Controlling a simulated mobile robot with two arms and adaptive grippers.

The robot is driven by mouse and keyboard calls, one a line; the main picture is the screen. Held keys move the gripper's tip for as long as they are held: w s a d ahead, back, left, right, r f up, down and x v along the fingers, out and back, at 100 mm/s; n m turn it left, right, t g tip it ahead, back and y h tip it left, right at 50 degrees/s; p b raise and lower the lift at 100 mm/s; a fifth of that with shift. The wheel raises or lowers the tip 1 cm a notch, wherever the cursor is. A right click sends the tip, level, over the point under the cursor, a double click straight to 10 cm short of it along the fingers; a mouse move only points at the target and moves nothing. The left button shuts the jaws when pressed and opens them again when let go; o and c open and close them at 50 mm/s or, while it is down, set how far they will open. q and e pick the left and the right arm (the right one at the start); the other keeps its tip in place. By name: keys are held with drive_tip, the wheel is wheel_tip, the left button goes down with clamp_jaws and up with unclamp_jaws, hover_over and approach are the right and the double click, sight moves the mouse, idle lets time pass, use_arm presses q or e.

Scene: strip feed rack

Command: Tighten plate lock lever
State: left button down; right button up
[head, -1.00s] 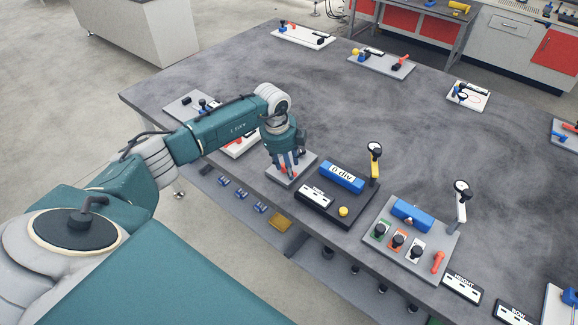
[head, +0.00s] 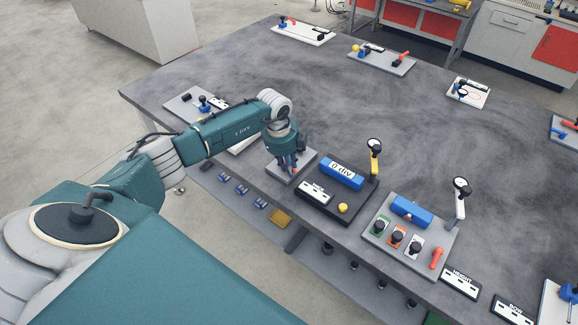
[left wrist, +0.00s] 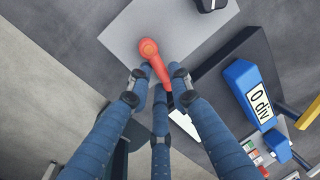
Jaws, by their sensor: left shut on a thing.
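The plate lock lever (left wrist: 155,57) is a red-orange lever with a round hub. It stands on a light grey plate (left wrist: 190,32) in the left wrist view. My left gripper (left wrist: 160,78) has its blue fingers closed around the lever's arm, with the hub beyond the fingertips. In the head view my left gripper (head: 287,166) is low over the small grey plate (head: 304,158) near the table's front edge, and its fingers mostly hide the lever. My right gripper is not in view.
A dark unit with a blue "0 div" display (head: 342,174) and a yellow-stemmed gauge (head: 374,160) stands close right of the plate. Further right is a grey panel (head: 436,262) with several knobs and another red-orange lever (head: 437,258). The table's middle is clear.

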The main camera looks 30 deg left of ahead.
use_arm(q)
drive_tip(key=m+b, duration=0.2)
drive_tip(key=m, duration=0.1)
drive_tip(key=s+a+m+b, duration=0.1)
drive_tip(key=b, duration=0.1)
drive_tip(key=shift+f+h, duration=0.1)
drive_tip(key=shift+h, duration=0.3)
drive_tip(key=m+b, duration=0.1)
drive_tip(key=a+m+b, duration=0.1)
drive_tip(key=m, duration=0.1)
drive_tip(key=m+g+b, duration=0.1)
drive_tip(key=m+b, duration=0.1)
drive_tip(key=shift+s+a+h, duration=0.2)
drive_tip(key=shift+s+h, duration=0.1)
drive_tip(key=m+b, duration=0.1)
drive_tip(key=a+m+b, duration=0.1)
drive_tip(key=m, duration=0.1)
drive_tip(key=shift+g+b, duration=0.3)
drive_tip(key=shift+b, duration=0.1)
drive_tip(key=shift+a+r+m+g+b, duration=0.15)
drive_tip(key=shift+a+m+b, duration=0.15)
drive_tip(key=shift+m+b, duration=0.45)
drive_tip(key=shift+a+r+m+g+b, duration=0.15)
drive_tip(key=shift+a+m+b, duration=0.15)
drive_tip(key=shift+m, duration=0.85)
drive_tip(key=shift+f, duration=0.1)
drive_tip(key=c, duration=1.6)
unclamp_jaws()
drive_tip(key=shift+o, duration=0.2)
